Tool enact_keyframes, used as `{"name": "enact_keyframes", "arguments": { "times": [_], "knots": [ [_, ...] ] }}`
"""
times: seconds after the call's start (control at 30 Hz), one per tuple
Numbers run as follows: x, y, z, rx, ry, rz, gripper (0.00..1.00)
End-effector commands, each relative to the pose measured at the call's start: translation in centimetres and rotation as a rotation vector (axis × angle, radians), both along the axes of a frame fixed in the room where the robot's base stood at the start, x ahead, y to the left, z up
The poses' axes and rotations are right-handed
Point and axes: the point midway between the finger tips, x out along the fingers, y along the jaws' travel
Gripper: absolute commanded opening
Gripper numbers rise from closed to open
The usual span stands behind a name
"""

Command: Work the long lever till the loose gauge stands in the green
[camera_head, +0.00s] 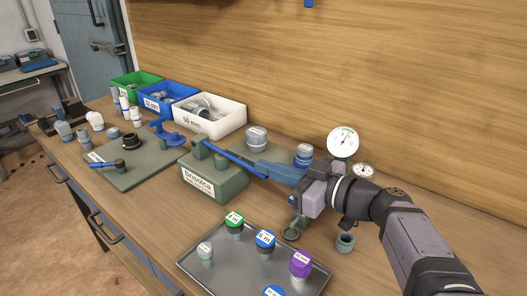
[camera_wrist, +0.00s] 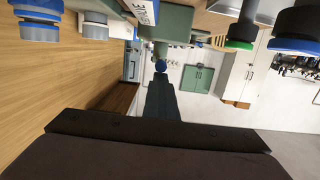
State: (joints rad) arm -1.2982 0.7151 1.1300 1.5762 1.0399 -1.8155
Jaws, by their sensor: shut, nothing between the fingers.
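I cannot tell which is loose.
A grey tray (camera_head: 226,272) with several coloured-capped fittings lies in front. Green (camera_head: 137,86), blue (camera_head: 168,97) and white (camera_head: 209,116) bins stand behind. A green board (camera_head: 133,172) with a blue-handled valve is at left. Loose fittings stand around my wrist.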

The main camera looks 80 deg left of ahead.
Motion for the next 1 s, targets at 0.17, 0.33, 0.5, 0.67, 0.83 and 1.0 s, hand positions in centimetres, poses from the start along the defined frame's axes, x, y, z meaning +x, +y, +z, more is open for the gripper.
{"name": "enact_keyframes", "arguments": {
  "times": [0.17,0.33,0.5,0.67,0.83,1.0],
  "knots": [
    [0.0,-0.1,-1.3,-0.017,-0.002,0.004,0.0],
    [0.0,-0.1,-1.4,-0.02,-0.003,0.003,0.0],
    [0.1,-0.1,-1.3,-0.019,-0.003,0.002,0.0],
    [0.1,-0.1,-0.3,-0.016,-0.003,0.002,0.0],
    [0.2,-0.2,2.4,-0.004,-0.001,0.001,0.0],
    [1.9,-1.7,3.8,-0.002,0.003,-0.004,0.0]
  ]
}}
